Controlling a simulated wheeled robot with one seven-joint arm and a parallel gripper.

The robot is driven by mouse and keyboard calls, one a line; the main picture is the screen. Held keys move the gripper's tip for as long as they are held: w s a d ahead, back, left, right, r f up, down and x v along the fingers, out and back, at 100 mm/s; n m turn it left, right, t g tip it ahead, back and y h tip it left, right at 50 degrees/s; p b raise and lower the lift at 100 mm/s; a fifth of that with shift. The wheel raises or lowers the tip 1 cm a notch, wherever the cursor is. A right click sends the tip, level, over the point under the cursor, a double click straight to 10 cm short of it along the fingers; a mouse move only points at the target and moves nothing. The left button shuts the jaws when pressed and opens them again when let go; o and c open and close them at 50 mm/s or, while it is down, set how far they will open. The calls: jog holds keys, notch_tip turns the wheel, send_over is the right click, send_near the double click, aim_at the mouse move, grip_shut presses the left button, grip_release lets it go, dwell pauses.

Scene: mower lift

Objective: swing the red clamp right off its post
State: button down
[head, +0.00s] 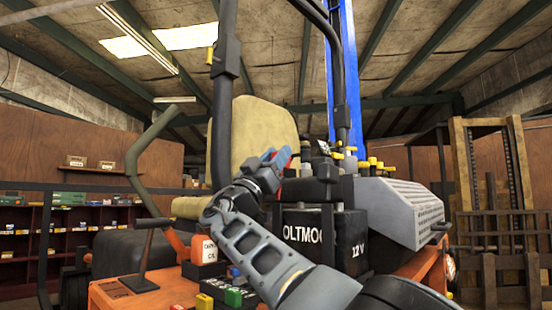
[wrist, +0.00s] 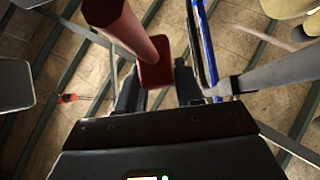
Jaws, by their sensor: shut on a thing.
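The red clamp (head: 284,158) shows as a small red part at the upper right of my gripper (head: 272,160), above the black battery (head: 310,222) marked "OLTMO" and "12 V". In the wrist view the clamp is a red bar with a squarish end (wrist: 155,74) between the two fingers of my gripper (wrist: 158,88). My gripper is shut on it. The post under the clamp is hidden by my gripper and the dark parts around it, so I cannot tell whether the clamp still sits on it.
A grey vented cover (head: 405,208) stands right of the battery. A black upright bar (head: 223,100) rises just left of my gripper, before a tan seat (head: 250,140). A blue mast (head: 343,60) stands behind. An orange-and-white container (head: 203,250) is at lower left.

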jog(key=c, duration=0.8)
grip_release()
notch_tip(320, 180, up, 4)
jog(key=shift+f, duration=0.25)
jog(key=shift+d+r, duration=0.1)
jog(key=shift+r, duration=0.15)
jog(key=shift+s+d+r, duration=0.15)
jog(key=shift+d+r, duration=0.1)
jog(key=shift+d, duration=0.35)
jog(key=s+d+r+b, duration=0.1)
jog(key=s+d+r, duration=0.2)
jog(key=d+r, duration=0.3)
jog(key=d, duration=0.3)
jog(key=shift+s+d+r+b, duration=0.2)
jog(key=shift+d+b, duration=0.1)
jog(key=shift+d, duration=0.05)
